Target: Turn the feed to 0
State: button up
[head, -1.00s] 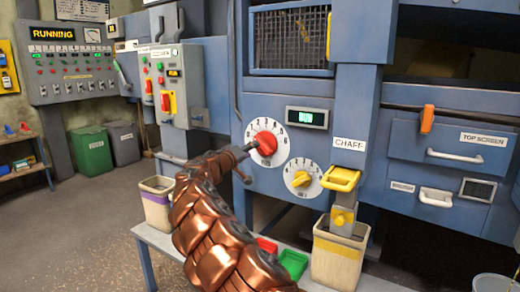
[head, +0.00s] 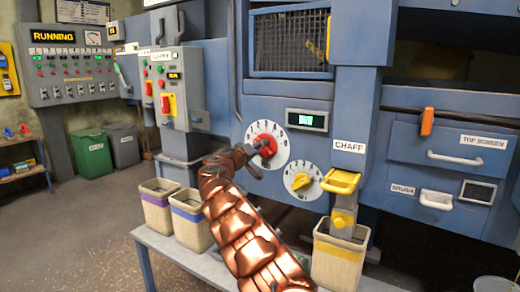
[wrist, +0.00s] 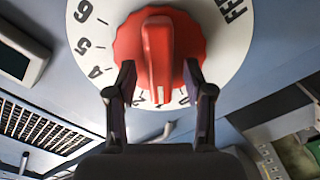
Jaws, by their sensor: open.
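The feed dial is a white numbered plate (head: 282,136) with a red knob (head: 266,146) on the blue machine front. In the wrist view the red knob (wrist: 160,45) fills the top middle, its raised ridge running up and down in the picture. Digits 4, 5 and 6 show at its left and part of the lettering "FEE" at its right. My gripper (wrist: 159,76) is open, with one finger on each side of the knob's lower part. I cannot tell whether the fingers touch it. In the head view my gripper (head: 249,152) partly covers the dial; the number the knob points to is unclear.
A smaller dial with a yellow knob (head: 301,181) sits below right. A lit green display (head: 306,120) is above. A yellow chaff handle (head: 341,181) juts out at the right.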

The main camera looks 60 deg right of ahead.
jog(key=shift+d, duration=0.25)
grip_shut()
dwell(0.4)
